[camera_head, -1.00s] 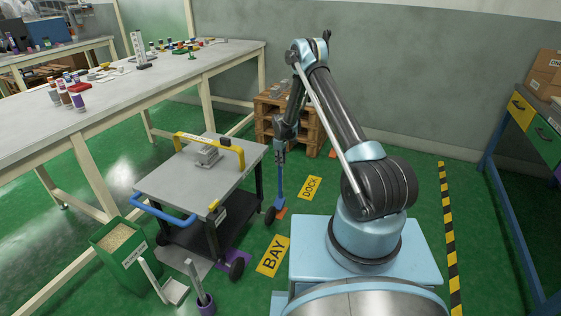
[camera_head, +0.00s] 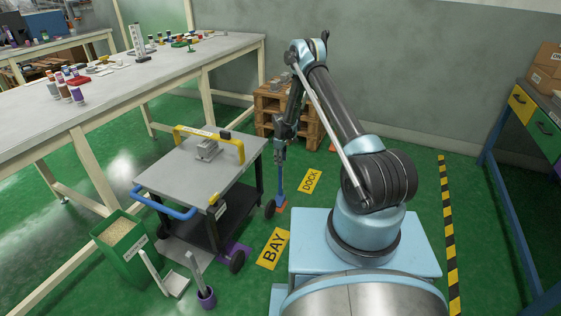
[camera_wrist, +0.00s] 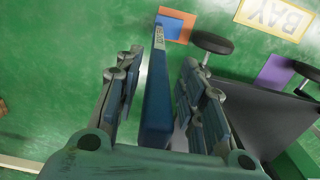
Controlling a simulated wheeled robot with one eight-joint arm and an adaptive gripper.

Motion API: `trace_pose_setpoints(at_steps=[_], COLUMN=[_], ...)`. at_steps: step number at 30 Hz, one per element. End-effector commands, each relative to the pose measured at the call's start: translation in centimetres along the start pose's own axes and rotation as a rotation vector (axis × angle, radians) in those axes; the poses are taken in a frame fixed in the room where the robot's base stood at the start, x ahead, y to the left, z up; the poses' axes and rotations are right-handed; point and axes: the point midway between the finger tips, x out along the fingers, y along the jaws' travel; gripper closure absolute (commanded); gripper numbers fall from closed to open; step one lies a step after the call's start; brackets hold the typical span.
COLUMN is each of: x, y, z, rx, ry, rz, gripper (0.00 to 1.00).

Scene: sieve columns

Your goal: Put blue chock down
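The blue chock (camera_head: 280,185) has a tall blue handle and stands at the orange floor patch (camera_head: 281,210), beside a black wheel of the cart (camera_head: 164,180). In the wrist view the handle (camera_wrist: 157,95) runs upright between my fingers, with a white label near its far end. The chock's foot (camera_wrist: 176,23) lies over the orange patch. My gripper (camera_wrist: 158,92) is open around the handle, with green floor visible between the handle and the fingers. In the head view my gripper (camera_head: 282,150) points down at the handle's top; its fingers are too small to judge there.
The cart bears a yellow hoop bar (camera_head: 238,146) and a grey block (camera_head: 207,150). A purple floor patch (camera_wrist: 273,72) lies by another wheel. Yellow BAY (camera_head: 272,248) and DOCK (camera_head: 310,181) signs mark the floor. A wooden pallet stack (camera_head: 272,105) stands behind my gripper.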

Motion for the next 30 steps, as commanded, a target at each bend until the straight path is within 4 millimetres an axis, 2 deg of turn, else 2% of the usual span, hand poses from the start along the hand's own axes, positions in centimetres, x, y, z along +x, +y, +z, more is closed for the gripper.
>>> trace_pose_setpoints(at_steps=[8, 24, 30], x=[-1.1, -9.6, -11.6], y=[0.0, 0.0, 0.0], z=[0.0, 0.0, 0.0], rx=[0.0, 0.0, -0.001], ry=[0.0, 0.0, 0.0], rz=[0.0, 0.0, 0.0], gripper=[0.64, 0.64, 0.64])
